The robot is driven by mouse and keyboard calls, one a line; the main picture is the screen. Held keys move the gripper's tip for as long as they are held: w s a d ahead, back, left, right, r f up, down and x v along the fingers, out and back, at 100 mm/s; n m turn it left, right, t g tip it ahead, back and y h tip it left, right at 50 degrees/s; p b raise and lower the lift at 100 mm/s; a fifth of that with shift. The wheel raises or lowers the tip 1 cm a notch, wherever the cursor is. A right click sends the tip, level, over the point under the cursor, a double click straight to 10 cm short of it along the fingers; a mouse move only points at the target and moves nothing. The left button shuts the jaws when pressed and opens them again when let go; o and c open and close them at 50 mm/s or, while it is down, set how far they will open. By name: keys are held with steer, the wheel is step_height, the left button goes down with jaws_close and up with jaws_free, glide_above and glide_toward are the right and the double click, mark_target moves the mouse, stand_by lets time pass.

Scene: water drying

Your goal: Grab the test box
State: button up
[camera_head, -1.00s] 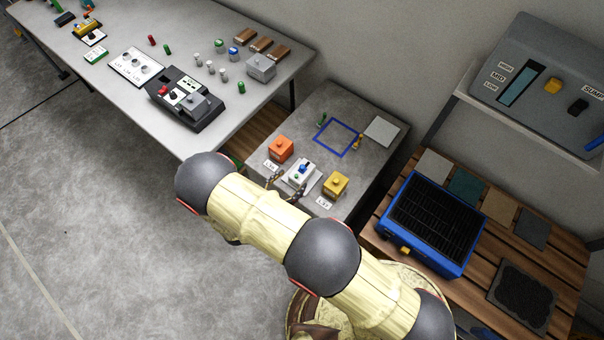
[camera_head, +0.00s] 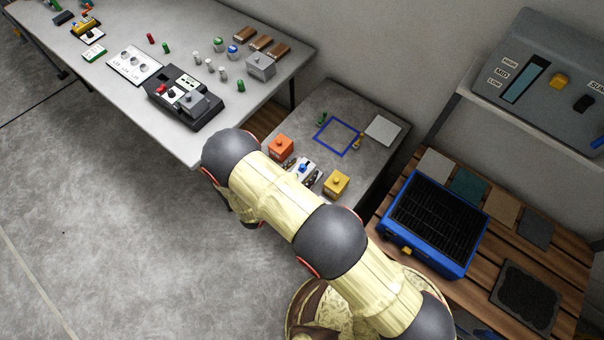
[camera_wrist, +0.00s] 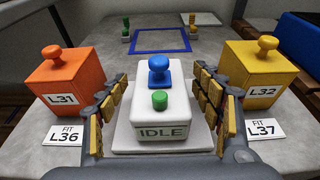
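A white box (camera_wrist: 163,112) marked IDLE, with a blue knob on top and a green button, stands upright on a pale plate (camera_wrist: 120,138) in the wrist view. I take it as the test box. In the head view the white box (camera_head: 303,168) is partly hidden by my arm. My gripper (camera_wrist: 159,77) is open, its yellow-padded fingers on the left and right of the box. Gaps show between both fingers and the box.
An orange box (camera_wrist: 68,82) labelled L31 stands close left, and a yellow box (camera_wrist: 256,75) labelled L32 close right. Behind is a blue square outline (camera_wrist: 160,40) with clear surface inside. A blue tray (camera_head: 425,222) with a black grille lies to the right.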

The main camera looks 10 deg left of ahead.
steer(key=shift+c, duration=1.2)
steer(key=c, duration=1.3)
steer(key=shift+r, duration=0.1)
steer(key=shift+c, duration=0.2)
